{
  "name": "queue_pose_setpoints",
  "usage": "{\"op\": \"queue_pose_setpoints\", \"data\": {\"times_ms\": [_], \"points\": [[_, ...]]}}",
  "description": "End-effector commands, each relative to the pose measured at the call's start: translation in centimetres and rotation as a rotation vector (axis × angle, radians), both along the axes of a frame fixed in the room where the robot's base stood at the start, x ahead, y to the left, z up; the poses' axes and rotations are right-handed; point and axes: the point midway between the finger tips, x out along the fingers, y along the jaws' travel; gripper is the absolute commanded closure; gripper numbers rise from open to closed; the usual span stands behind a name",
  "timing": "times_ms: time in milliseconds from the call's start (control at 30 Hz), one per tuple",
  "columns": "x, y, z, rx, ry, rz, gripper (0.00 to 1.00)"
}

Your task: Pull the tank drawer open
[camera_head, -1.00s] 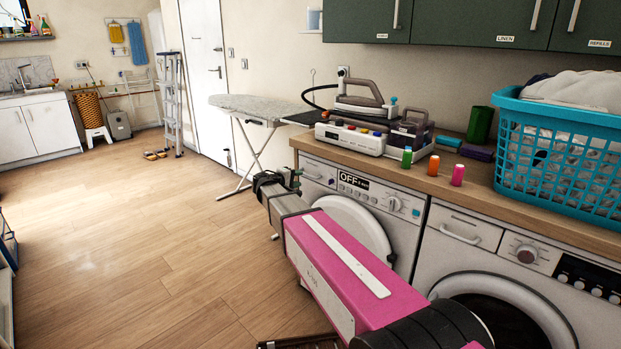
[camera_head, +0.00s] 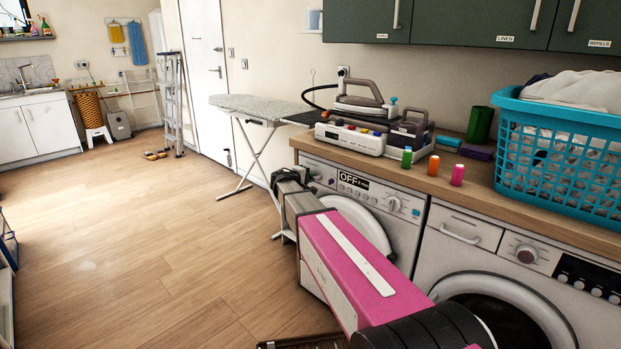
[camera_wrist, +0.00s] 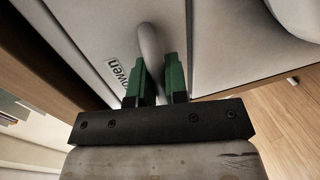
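The tank drawer (camera_wrist: 92,38) is a pale front panel filling the upper middle of the wrist view, with a partly hidden text label (camera_wrist: 120,72). Its handle (camera_wrist: 148,42) is a pale curved bar standing off the panel. My gripper (camera_wrist: 159,72) has its green fingers on either side of this handle, close together, and the bar fills the narrow gap between them. In the head view my gripper (camera_head: 289,177) is at the upper left front of the left white machine (camera_head: 408,240). My arm hides the drawer there.
The machine's round door (camera_head: 361,224) is partly behind my arm. A wooden worktop (camera_head: 455,186) above carries a steam iron station (camera_head: 350,138), thread spools and a blue laundry basket (camera_head: 560,160). An ironing board (camera_head: 250,108) stands beyond.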

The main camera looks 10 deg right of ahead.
Motion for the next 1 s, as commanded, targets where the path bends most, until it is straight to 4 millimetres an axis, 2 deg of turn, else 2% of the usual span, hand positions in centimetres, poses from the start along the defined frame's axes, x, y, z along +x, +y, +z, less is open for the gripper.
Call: {"op": "queue_pose_setpoints", "data": {"times_ms": [267,467,667,1000], "points": [[-0.1,0.2,0.0,0.001,0.001,0.0,1.0],[-1.2,1.6,0.0,0.001,0.0,0.003,1.0],[-3.8,5.0,0.0,0.001,0.0,0.003,1.0],[-9.3,12.6,0.0,0.002,0.0,0.005,1.0]]}}
